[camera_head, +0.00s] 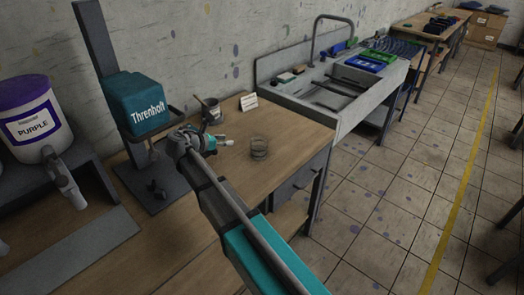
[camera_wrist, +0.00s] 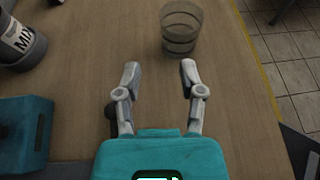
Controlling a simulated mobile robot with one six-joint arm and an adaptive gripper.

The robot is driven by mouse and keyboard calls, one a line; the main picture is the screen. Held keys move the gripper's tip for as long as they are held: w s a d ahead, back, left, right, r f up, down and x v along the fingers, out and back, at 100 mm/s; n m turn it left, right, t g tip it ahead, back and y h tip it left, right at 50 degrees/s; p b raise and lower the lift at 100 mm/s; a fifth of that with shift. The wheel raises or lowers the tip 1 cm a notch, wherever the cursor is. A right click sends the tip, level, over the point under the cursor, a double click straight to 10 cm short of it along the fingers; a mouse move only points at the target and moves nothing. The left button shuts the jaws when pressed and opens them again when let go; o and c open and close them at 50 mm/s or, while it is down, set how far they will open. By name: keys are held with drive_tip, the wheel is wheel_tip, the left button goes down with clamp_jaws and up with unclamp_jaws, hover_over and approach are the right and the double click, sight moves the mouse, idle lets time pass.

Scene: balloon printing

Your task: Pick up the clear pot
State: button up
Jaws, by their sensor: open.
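The clear pot (camera_head: 259,147) is a small see-through cup with ring lines, standing upright on the wooden bench. In the wrist view the clear pot (camera_wrist: 180,31) stands ahead of my fingers, slightly right of the middle. My gripper (camera_wrist: 160,76) is open, with its two fingers apart and nothing between them. In the head view my gripper (camera_head: 226,141) is to the left of the pot, with a gap between them. The bench hides nothing of the pot.
A teal Threnholt machine (camera_head: 147,103) stands left of my arm. A dark pot marked MIX (camera_wrist: 22,42) holds a stick and stands behind, near a white card (camera_head: 249,101). A purple-lidded tub (camera_head: 35,117) is far left. A sink unit (camera_head: 340,85) adjoins the bench's right side.

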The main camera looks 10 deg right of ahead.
sight(259, 148)
idle(0.3)
drive_tip(key=shift+b+x, duration=1.6)
drive_tip(key=shift+x, duration=2.6)
drive_tip(key=shift+b+x, duration=1.1)
drive_tip(key=shift+x, duration=1.65)
clamp_jaws()
